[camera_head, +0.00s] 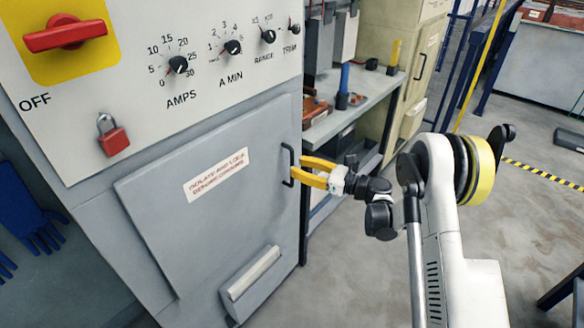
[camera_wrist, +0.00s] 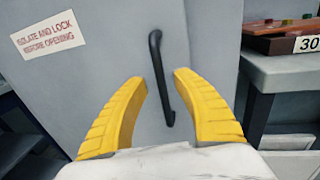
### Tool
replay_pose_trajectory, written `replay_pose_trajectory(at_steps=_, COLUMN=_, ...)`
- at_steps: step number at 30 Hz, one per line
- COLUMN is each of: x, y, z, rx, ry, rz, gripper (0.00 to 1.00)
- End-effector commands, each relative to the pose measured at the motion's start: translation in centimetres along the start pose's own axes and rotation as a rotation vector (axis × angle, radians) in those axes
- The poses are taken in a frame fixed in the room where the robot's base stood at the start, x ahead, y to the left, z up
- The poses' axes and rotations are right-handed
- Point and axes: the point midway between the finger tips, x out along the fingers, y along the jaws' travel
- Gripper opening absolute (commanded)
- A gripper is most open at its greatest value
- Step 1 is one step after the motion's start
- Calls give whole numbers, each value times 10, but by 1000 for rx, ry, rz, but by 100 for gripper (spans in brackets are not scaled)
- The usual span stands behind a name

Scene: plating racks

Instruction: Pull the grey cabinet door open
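The grey cabinet door (camera_head: 215,205) is shut or nearly so, flat in the cabinet front, with a red-lettered label (camera_head: 215,175). It also fills much of the wrist view (camera_wrist: 100,50). Its black bar handle (camera_head: 288,166) is upright near the door's right edge. My gripper (camera_head: 305,170) has yellow fingers and is at the handle from the right. In the wrist view the fingers (camera_wrist: 160,85) are spread apart, with the handle (camera_wrist: 158,70) between and beyond them. I see no clear contact with the handle.
Above the door is a panel with a red switch (camera_head: 66,35), several black knobs and a red padlock (camera_head: 113,137). A lower handle or chute (camera_head: 250,275) juts out below. A bench (camera_head: 350,105) with tools stands to the right. Open floor (camera_head: 350,270) lies in front.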

Motion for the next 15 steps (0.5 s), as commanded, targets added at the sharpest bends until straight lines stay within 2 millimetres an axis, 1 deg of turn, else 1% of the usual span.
replay_pose_trajectory(at_steps=1, x=8, y=1, z=-2, rx=0, ry=0, rz=2, gripper=34)
replay_pose_trajectory(at_steps=3, x=17, y=0, z=-1, rx=0, ry=0, rz=1, gripper=34)
replay_pose_trajectory(at_steps=6, x=25, y=0, z=-1, rx=1, ry=-1, rz=0, gripper=34)
replay_pose_trajectory(at_steps=9, x=28, y=0, z=0, rx=1, ry=-1, rz=-1, gripper=34)
replay_pose_trajectory(at_steps=15, x=28, y=0, z=1, rx=1, ry=-1, rz=-2, gripper=34)
